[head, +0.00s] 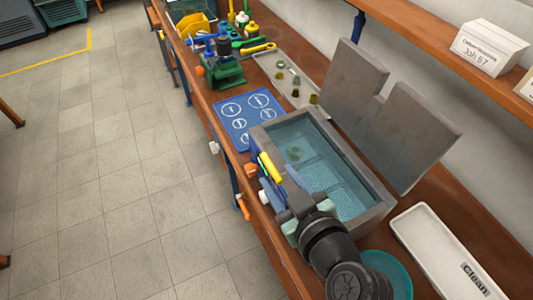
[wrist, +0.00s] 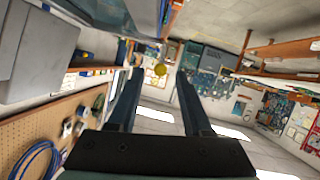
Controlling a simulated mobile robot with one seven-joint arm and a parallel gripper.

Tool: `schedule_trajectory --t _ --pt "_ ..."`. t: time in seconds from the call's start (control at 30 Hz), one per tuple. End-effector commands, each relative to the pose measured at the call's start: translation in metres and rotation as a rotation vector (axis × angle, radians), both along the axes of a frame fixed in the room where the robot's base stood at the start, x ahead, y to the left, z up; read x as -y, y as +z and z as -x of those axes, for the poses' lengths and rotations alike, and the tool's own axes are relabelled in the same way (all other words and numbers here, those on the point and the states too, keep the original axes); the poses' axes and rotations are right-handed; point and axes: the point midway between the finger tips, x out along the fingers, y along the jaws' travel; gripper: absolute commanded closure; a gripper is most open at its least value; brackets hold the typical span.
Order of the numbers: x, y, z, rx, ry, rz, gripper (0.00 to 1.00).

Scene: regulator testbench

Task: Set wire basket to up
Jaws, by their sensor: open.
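The wire basket (head: 345,204) is a pale mesh in the blue liquid of the grey tank (head: 377,217). It lies low in the tank, and a small round part (head: 295,153) shows in the liquid near the far end. A yellow bar (head: 270,167) stands at the tank's left side. My gripper (head: 266,162) is beside that wall, close to the bar. In the wrist view my gripper (wrist: 157,74) has its two fingers apart, with a round yellow end (wrist: 160,70) showing between them. Whether the fingers touch the bar I cannot tell.
The tank's grey lid (head: 355,80) stands raised along its right side. A blue mat with white circles (head: 262,116) lies beyond the tank. A white tray labelled Clean (head: 430,240) is at the lower right. A green vise-like fixture (head: 228,75) stands farther back.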

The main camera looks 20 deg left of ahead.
Motion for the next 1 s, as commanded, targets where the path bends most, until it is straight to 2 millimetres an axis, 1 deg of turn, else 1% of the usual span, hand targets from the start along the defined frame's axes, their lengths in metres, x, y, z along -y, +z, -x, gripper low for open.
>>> schedule_trajectory --t 0.03,0.1,0.3,0.5,0.8,0.87,1.0 --pt "-0.009 -0.001 -0.008 -0.001 0.004 -0.001 0.5" --pt "-0.019 -0.007 -0.016 -0.002 0.003 0.0 0.5" --pt "-0.04 -0.019 -0.037 0.0 0.001 0.0 0.5" --pt "-0.048 -0.025 -0.045 0.001 -0.001 -0.001 0.5" --pt "-0.049 -0.027 -0.046 0.001 -0.002 -0.001 0.5" --pt "-0.049 -0.026 -0.046 0.001 -0.002 -0.001 0.61" --pt "-0.049 -0.026 -0.046 0.001 -0.002 -0.001 0.86"
